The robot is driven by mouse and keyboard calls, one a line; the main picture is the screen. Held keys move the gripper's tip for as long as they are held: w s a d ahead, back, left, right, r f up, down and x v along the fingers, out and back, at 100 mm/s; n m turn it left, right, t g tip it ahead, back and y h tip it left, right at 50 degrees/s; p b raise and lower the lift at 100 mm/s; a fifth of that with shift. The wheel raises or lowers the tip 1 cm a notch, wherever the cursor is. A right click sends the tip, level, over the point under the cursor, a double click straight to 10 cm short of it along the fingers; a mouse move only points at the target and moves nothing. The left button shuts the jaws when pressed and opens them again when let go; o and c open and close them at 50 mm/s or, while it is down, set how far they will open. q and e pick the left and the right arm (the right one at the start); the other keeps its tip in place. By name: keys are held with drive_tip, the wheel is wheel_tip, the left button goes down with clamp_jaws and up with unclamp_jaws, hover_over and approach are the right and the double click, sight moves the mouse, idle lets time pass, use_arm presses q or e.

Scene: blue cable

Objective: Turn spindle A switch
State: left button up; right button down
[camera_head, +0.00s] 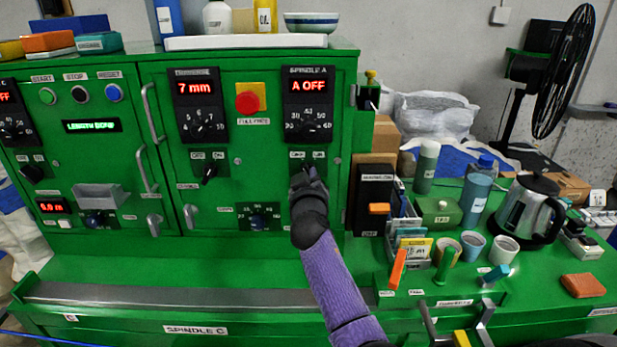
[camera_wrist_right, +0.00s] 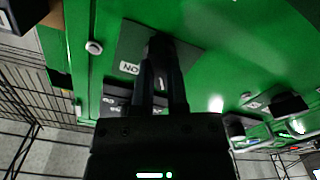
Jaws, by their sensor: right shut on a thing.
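The spindle A panel (camera_head: 307,104) on the green cabinet shows "A OFF" in red, above a round dial. The spindle A switch sits below it, mostly hidden by my right gripper (camera_head: 307,176) in the head view. In the right wrist view, the dark switch knob (camera_wrist_right: 160,44) stands on a grey plate (camera_wrist_right: 130,47) with an "ON" label beside it. My right gripper's fingers (camera_wrist_right: 161,90) reach to the knob and are shut on it. I cannot tell the knob's exact angle. My left gripper is not in view.
A similar switch (camera_head: 209,172) and a red emergency button (camera_head: 248,101) are to the left. A black box with an orange rocker (camera_head: 379,209) stands close on the right. Cups, a kettle (camera_head: 528,208) and bottles crowd the right ledge. The ledge left of my arm is mostly clear.

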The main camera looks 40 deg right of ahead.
idle(0.3)
drive_tip(key=c, duration=0.6)
unclamp_jaws()
drive_tip(key=shift+c, duration=0.2)
drive_tip(key=shift+a, duration=0.1)
drive_tip(key=v, duration=1)
